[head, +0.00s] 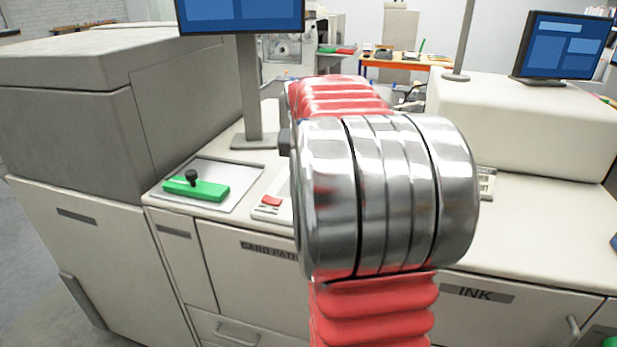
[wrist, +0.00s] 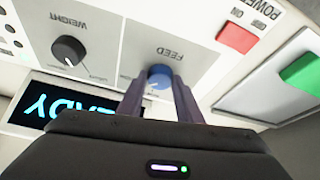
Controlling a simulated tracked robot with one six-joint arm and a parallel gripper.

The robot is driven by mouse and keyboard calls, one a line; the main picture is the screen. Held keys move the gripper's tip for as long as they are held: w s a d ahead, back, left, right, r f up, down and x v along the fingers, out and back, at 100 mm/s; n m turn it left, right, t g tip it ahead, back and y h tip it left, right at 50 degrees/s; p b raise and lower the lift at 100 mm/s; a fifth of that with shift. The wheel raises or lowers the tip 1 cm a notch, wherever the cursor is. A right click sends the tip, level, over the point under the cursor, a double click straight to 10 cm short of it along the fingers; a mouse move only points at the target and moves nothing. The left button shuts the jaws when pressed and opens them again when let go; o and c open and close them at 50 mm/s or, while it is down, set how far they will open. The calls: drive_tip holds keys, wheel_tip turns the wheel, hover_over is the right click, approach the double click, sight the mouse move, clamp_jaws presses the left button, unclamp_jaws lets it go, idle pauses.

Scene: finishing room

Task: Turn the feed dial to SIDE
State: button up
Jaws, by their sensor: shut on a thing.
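The feed dial (wrist: 160,76) is a blue knob on a pale grey panel in the wrist view, under the upside-down word FEED. My gripper (wrist: 160,90) has its two fingers on either side of the dial and is shut on it. The fingers hide the dial's sides and part of its surrounding labels, so I cannot read which setting it points to. In the head view my own arm covers the dial and the gripper.
In the wrist view a black weight knob (wrist: 69,49), a red power switch (wrist: 237,38) and a lit display (wrist: 75,108) lie close by. A green block (wrist: 301,73) is at the right. In the head view a green block with a black knob (head: 196,188) sits on the left.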

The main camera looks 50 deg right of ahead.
drive_tip(key=o, duration=0.8)
drive_tip(key=shift+s+d, duration=0.1)
drive_tip(key=shift+d, duration=0.1)
drive_tip(key=shift+c, duration=0.2)
drive_tip(key=shift+o, duration=1.3)
drive_tip(key=shift+a, duration=0.1)
drive_tip(key=v, duration=1.3)
drive_tip(key=shift+r, duration=0.35)
